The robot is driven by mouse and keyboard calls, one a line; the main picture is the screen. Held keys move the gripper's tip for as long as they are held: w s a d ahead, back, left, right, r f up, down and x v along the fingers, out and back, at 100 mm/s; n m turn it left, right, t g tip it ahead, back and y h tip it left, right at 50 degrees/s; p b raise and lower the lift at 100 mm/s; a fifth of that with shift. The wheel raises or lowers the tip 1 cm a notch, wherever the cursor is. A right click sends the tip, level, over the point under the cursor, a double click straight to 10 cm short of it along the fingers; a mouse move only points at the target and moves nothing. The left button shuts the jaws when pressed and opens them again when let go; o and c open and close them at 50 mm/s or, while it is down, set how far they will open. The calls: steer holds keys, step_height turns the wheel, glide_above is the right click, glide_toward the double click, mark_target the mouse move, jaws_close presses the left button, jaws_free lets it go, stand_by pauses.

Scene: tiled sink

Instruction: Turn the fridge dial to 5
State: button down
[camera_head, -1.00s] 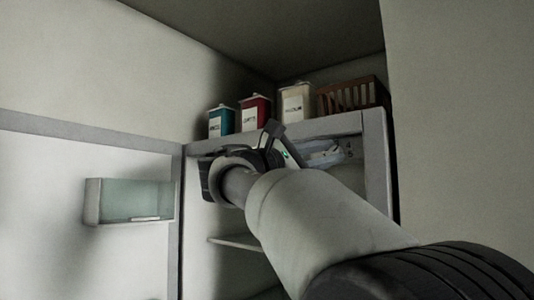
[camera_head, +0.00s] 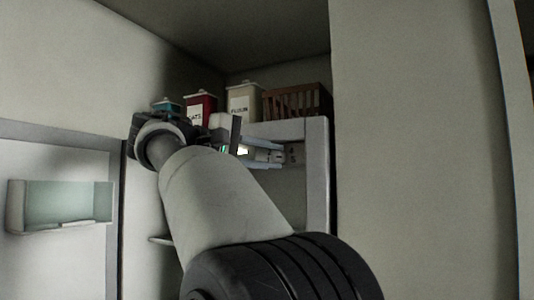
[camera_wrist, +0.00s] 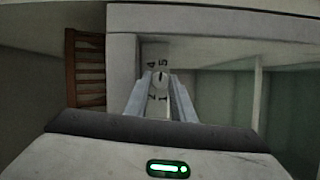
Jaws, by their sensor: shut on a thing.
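The fridge dial (camera_wrist: 160,84) is a small pale round knob with a dark mark near its top, in the upper middle of the wrist view. Printed digits surround it; 4 and 5 seem to be above it, but they are blurred. My gripper (camera_wrist: 160,77) is shut on the dial, one finger on each side. In the head view my gripper (camera_head: 267,154) reaches under the fridge's top edge to the dark-marked dial panel (camera_head: 293,154). The dial itself is hard to make out there, behind the fingers. The fridge (camera_head: 318,180) is open.
On the fridge top stand a teal canister (camera_head: 166,105), a red canister (camera_head: 201,107), a cream canister (camera_head: 243,103) and a brown slatted basket (camera_head: 297,101). The open door with a clear bin (camera_head: 68,204) is at left. A shelf (camera_head: 160,240) lies below my arm.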

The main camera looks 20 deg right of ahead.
steer(key=shift+m, duration=0.3)
stand_by(0.4)
steer(key=c, duration=1.5)
jaws_free()
steer(key=shift+c, duration=0.2)
